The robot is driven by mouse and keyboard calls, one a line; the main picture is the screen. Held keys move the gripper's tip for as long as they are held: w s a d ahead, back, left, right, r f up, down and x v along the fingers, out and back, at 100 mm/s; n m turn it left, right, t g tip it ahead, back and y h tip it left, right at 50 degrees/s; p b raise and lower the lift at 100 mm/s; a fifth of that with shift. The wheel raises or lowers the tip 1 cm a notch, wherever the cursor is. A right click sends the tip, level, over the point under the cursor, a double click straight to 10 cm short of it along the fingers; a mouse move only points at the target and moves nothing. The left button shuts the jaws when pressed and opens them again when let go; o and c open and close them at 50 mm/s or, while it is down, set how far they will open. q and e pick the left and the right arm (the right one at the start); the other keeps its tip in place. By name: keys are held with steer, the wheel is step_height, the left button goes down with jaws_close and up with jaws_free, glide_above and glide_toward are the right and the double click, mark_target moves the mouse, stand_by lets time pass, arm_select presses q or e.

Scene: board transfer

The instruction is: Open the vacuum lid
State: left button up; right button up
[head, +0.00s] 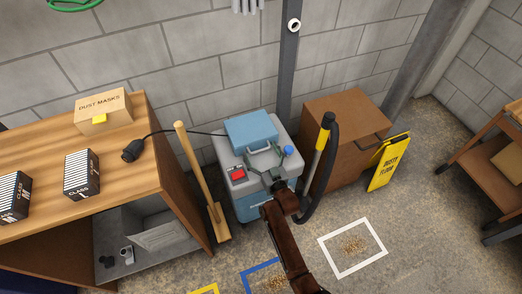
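The vacuum is a grey and blue box (278,131) standing on the floor near the wall, in the middle of the head view. Its blue lid (252,128) lies on top and looks shut, with a pale handle (258,151) at its front edge. A red switch (237,174) and a blue knob (288,150) are on the grey top. My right gripper (262,155) reaches in from below, with its dark fingers spread on either side at the handle. I cannot tell whether they touch it. My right gripper and arm hide part of the vacuum's front. My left gripper is not in view.
A wooden bench (125,160) with a dust mask box (103,108) stands at left. A broom (200,175) leans beside the vacuum. A black hose with a yellow grip (321,140), a brown cabinet (345,115) and a yellow sign (388,162) are at right.

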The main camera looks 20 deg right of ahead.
steer(key=c, duration=1.4)
steer(key=shift+d, duration=0.1)
steer(key=shift+c, duration=0.3)
steer(key=shift+r, duration=0.1)
